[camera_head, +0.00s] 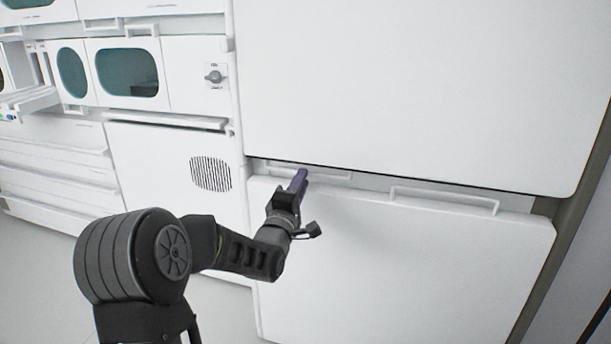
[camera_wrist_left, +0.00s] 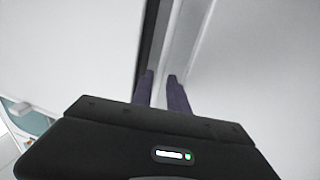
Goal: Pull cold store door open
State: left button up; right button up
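The lower white door (camera_head: 400,270) of the cold store stands below a larger upper white door (camera_head: 420,80), with a narrow pale gap between them. A handle (camera_head: 445,200) runs along the lower door's top right. Another white bar handle (camera_head: 335,174) shows by my left gripper, partly hidden by it. My left gripper (camera_head: 300,178) has purple fingers reaching to the gap at the lower door's top left. In the left wrist view its two fingers (camera_wrist_left: 161,88) are apart; I see nothing clearly held, and contact with the handle is unclear. My right gripper is not in view.
White cabinets with dark oval windows (camera_head: 128,72) and a knob panel (camera_head: 215,76) stand at left, with a vented panel (camera_head: 210,174) below. A brown-grey frame (camera_head: 575,220) edges the cold store at right. Clear floor (camera_head: 40,270) lies at lower left.

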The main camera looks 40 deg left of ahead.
pick_arm(q)
jog(key=shift+x, duration=1.95)
grip_shut()
